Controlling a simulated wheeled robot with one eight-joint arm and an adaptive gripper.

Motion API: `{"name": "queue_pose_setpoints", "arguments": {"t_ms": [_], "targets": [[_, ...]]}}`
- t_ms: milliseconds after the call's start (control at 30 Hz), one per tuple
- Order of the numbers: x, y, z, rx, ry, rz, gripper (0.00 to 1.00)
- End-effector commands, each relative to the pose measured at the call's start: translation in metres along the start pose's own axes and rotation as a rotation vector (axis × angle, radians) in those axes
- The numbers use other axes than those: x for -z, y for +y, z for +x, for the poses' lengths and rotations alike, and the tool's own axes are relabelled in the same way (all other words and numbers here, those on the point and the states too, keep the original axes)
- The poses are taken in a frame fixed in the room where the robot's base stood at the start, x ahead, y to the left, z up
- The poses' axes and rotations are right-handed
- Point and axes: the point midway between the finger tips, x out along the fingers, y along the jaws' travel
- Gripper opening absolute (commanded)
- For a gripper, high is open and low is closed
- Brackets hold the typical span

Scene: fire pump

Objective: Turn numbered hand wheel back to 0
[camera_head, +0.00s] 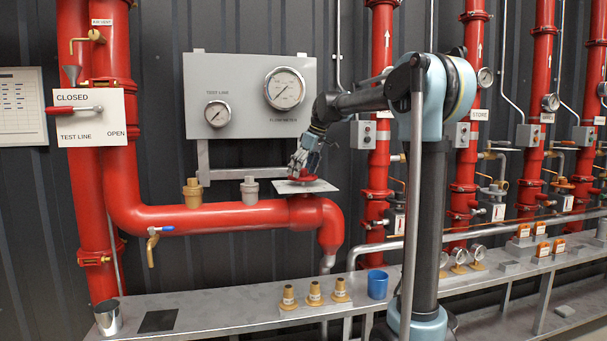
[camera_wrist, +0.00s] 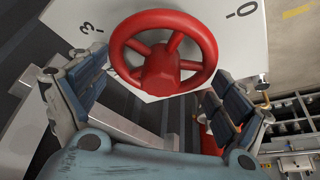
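The red hand wheel (camera_wrist: 160,68) lies over a white number plate (camera_wrist: 245,45) in the wrist view. The plate shows a 3 left of the wheel and a 0 at its upper right. I see no clear pointer mark on the wheel. My gripper (camera_wrist: 157,80) is open, with one finger on each side of the wheel and nothing clamped; I cannot tell whether a finger touches the rim. In the head view the wheel (camera_head: 302,179) and plate (camera_head: 322,186) sit on top of the red pipe, with my gripper (camera_head: 305,160) just above the wheel.
A gauge panel (camera_head: 240,95) stands behind the wheel. The horizontal red pipe (camera_head: 220,216) with two capped fittings runs left of it. Below, a grey bench (camera_head: 220,310) bears brass nozzles (camera_head: 315,294), a blue cup (camera_head: 377,284) and a metal cup (camera_head: 108,317).

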Motion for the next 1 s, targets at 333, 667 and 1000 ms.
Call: {"name": "queue_pose_setpoints", "arguments": {"t_ms": [333, 667, 1000], "targets": [[-0.0004, 0.0023, 0.0010, -0.004, 0.000, 0.001, 0.62], [-0.0008, 0.0019, 0.0011, -0.065, 0.000, 0.144, 0.62], [-0.0001, 0.0025, 0.0012, -0.173, 0.001, 0.403, 0.62]]}}
